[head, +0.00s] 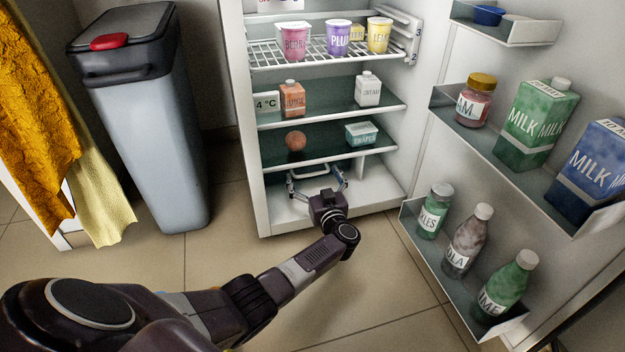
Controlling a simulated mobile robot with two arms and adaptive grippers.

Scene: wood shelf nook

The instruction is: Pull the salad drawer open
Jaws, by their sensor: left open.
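The fridge (253,150) stands open. At its bottom, under the lowest glass shelf, is the white salad drawer area (378,184); my gripper hides part of it, so its front edge is hard to make out. My left gripper (317,176) reaches into this low space with its two fingers spread apart. A pale bar lies between the fingers and may be the drawer's handle; I cannot tell whether the fingers touch it. My right gripper is not in view.
The open fridge door on the right carries milk cartons (536,125), a jam jar (476,100) and bottles (467,240) in its racks. A grey bin (150,140) stands left of the fridge. Yellow cloths (45,130) hang at far left. Tiled floor before the fridge is free.

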